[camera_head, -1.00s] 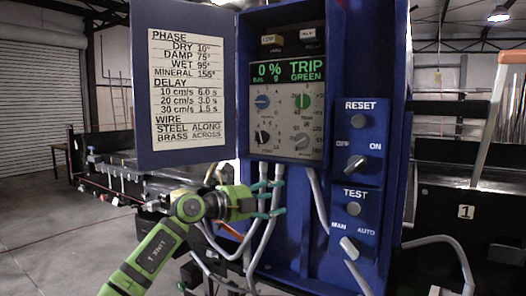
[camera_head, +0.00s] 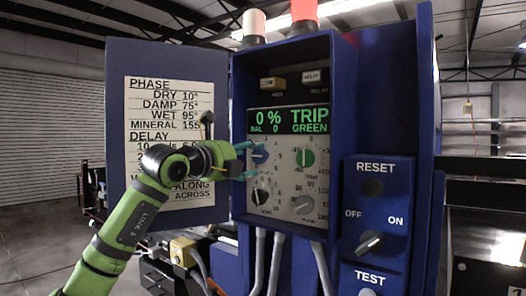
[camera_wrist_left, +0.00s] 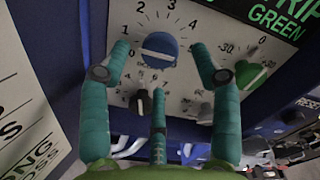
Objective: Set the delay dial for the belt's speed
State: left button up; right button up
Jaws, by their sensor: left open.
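The control panel (camera_head: 285,190) has a blue dial (camera_head: 260,155), a green dial (camera_head: 305,158), a black dial (camera_head: 261,196) and a grey dial (camera_head: 303,204); I cannot read which is labelled delay. My left gripper (camera_head: 246,161) is open in front of the blue dial. In the left wrist view the blue dial (camera_wrist_left: 159,49) lies between two spread fingertips, its pale line nearly level; I cannot tell whether they touch it. The black dial (camera_wrist_left: 142,102) shows near the third finger. The card (camera_head: 165,98) lists phase and delay values, its delay rows partly hidden by my arm.
The display (camera_head: 290,121) reads 0 % and TRIP GREEN. A blue door (camera_head: 118,205) holding the card stands open at left. Grey cables (camera_head: 260,260) hang below the panel. Two lamps top the cabinet.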

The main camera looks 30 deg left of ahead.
aim_at(258, 157)
pick_arm(q)
jog(key=w+p, duration=0.2)
jog(key=w, duration=0.1)
jog(key=shift+w+d+r, duration=0.2)
jog(key=shift+w, duration=0.1)
jog(key=shift+w+f+p, duration=0.3)
jog(key=shift+w+p, duration=0.05)
jog(key=shift+w, duration=0.35)
jog(key=shift+s, duration=0.2)
jog(key=c, duration=1.1)
jog(key=shift+c, duration=0.2)
pick_arm(e)
jog(key=shift+s+a+r, duration=0.1)
jog(key=shift+s+r, duration=0.3)
jog(key=shift+r, duration=0.45)
jog(key=shift+s+a+r, duration=0.1)
jog(key=shift+s+r, duration=0.25)
jog(key=shift+r, duration=0.5)
